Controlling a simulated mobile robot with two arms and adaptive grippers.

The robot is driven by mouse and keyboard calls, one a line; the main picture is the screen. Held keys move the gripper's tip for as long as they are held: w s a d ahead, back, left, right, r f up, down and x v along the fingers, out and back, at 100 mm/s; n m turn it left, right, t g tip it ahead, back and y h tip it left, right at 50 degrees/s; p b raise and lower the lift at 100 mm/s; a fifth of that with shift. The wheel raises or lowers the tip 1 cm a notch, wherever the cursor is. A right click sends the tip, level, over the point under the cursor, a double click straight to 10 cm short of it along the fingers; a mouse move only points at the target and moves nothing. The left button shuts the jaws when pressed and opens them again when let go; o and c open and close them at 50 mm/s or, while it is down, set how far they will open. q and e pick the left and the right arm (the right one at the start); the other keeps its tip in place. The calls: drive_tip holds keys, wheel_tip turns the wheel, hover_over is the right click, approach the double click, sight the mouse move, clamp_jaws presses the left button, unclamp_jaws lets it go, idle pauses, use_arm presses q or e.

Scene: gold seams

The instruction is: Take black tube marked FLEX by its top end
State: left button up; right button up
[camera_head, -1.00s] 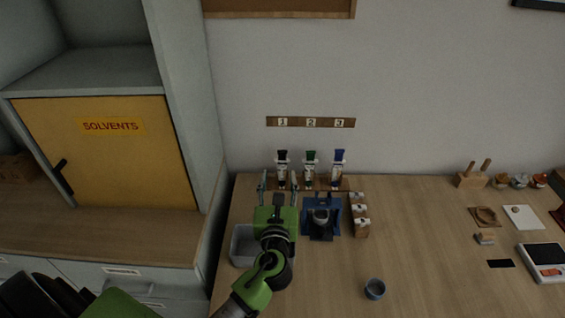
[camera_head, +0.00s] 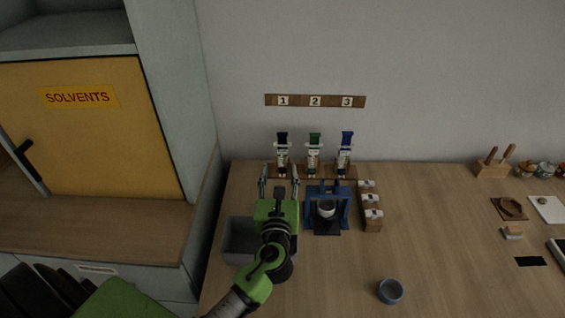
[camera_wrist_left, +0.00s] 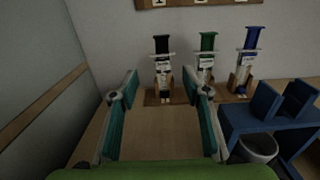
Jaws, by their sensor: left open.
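The black-topped tube (camera_head: 282,154) stands in the leftmost place of a wooden rack under the number 1. It also shows in the left wrist view (camera_wrist_left: 162,62), upright with its black end up, its label too small to read. My left gripper (camera_head: 279,172) is open and empty. In the head view its fingers point toward the black-topped tube; in the left wrist view the tube stands beyond and between the fingertips (camera_wrist_left: 163,88), apart from them. My right gripper is not in view.
A green-topped tube (camera_head: 314,155) and a blue-topped tube (camera_head: 345,154) stand to the right in the rack. A blue stand (camera_head: 340,213) with a cup, a grey bin (camera_head: 238,238) and small boxes (camera_head: 372,214) are near. A grey-blue cup (camera_head: 390,291) sits on open table.

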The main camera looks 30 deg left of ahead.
sight(282, 144)
use_arm(q)
drive_tip(key=x, duration=0.9)
drive_tip(key=shift+w+p, duration=0.1)
drive_tip(key=shift+p, duration=0.3)
drive_tip(key=shift+x, duration=2.3)
drive_tip(key=shift+d, duration=0.15)
drive_tip(key=shift+c, duration=0.3)
drive_tip(key=c, duration=0.7)
